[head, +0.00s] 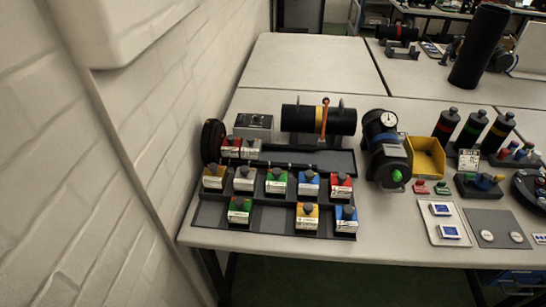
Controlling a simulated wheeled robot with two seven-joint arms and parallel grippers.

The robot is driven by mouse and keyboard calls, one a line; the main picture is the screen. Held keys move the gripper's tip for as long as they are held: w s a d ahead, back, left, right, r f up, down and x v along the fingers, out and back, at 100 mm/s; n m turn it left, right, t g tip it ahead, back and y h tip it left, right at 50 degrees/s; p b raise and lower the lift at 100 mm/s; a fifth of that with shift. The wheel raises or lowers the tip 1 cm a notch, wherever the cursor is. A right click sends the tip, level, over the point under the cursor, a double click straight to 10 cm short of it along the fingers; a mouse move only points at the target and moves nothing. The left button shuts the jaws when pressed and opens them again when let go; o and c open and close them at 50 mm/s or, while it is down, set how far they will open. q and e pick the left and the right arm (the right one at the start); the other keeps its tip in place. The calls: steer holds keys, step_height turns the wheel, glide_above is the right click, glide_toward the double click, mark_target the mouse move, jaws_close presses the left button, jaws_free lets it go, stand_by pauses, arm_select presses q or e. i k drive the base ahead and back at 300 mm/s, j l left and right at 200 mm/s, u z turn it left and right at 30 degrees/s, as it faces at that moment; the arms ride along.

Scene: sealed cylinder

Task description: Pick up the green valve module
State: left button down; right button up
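Two modules with green tops and dark knobs stand in the black stepped rack at the left of the table. One green module (277,181) is in the middle row, between a white module and a blue one. The other green module (239,211) is in the front row at the left, with an empty stretch of rack to its right. Labels on their fronts are too small to read. Neither of my grippers is in view.
The black rack (272,220) also holds red, white, yellow and blue modules. A black horizontal cylinder (343,121) stands behind it. A gauge unit (388,150) and yellow bin (428,157) stand to the right. A white wall (90,190) is close on the left.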

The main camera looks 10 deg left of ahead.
mark_target(241, 209)
steer(key=u, duration=0.35)
steer(key=l+u, duration=0.3)
steer(key=u, duration=0.15)
steer(key=k+l+u, duration=0.1)
steer(key=l+u, duration=0.2)
steer(key=u, duration=0.2)
steer(key=k+l+u, duration=0.1)
steer(key=l+u, duration=0.2)
steer(key=u, duration=0.15)
steer(key=k+l, duration=0.25)
steer(key=l, duration=0.1)
